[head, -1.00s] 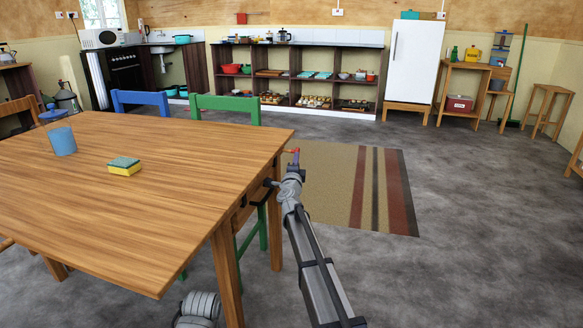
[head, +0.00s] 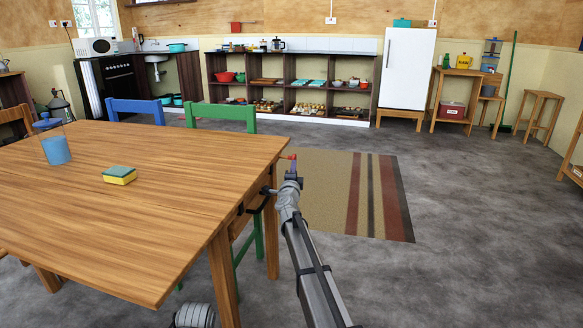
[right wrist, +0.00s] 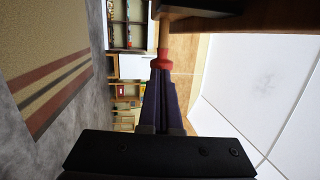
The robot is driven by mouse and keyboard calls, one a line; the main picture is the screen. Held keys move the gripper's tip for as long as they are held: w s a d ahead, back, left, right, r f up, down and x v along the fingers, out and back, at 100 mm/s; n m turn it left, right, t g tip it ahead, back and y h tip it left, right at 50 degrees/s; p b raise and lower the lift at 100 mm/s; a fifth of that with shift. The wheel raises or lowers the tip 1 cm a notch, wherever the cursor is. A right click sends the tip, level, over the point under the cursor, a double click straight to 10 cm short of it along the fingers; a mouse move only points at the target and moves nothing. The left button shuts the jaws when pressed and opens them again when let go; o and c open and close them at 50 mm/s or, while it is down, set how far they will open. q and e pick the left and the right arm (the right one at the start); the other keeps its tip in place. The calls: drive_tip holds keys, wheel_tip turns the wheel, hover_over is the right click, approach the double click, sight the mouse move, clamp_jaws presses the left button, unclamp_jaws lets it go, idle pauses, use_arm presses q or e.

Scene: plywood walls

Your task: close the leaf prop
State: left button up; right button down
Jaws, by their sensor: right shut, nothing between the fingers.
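The wooden table (head: 120,190) stands at the left in the head view, its right edge beside my right arm. In the right wrist view, a wooden rod (right wrist: 164,36) with a red end (right wrist: 162,60) comes out from the dark table edge (right wrist: 205,12); this looks like the leaf prop. My right gripper (head: 291,170) is shut and empty beside the table's right edge. In the right wrist view, its fingertips (right wrist: 160,74) are at the red end. They look close or touching; I cannot tell which. A small red spot (head: 291,157) shows at the gripper in the head view.
A sponge (head: 119,175) and a blue-filled jug (head: 54,148) stand on the table. A green chair (head: 222,113) and a blue chair (head: 135,107) stand behind it. A striped rug (head: 340,195) lies right of the table. The grey floor farther right is open.

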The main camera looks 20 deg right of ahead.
use_arm(q)
drive_tip(key=shift+s+a+f+b, duration=0.1)
drive_tip(key=shift+a+f+b, duration=0.2)
drive_tip(key=shift+f+b, duration=0.2)
drive_tip(key=shift+a+f+b, duration=0.25)
drive_tip(key=shift+f+b, duration=0.15)
drive_tip(key=shift+f, duration=0.1)
use_arm(e)
drive_tip(key=v, duration=1.3)
use_arm(q)
drive_tip(key=shift+s, duration=0.1)
use_arm(e)
drive_tip(key=shift+s+a, duration=0.15)
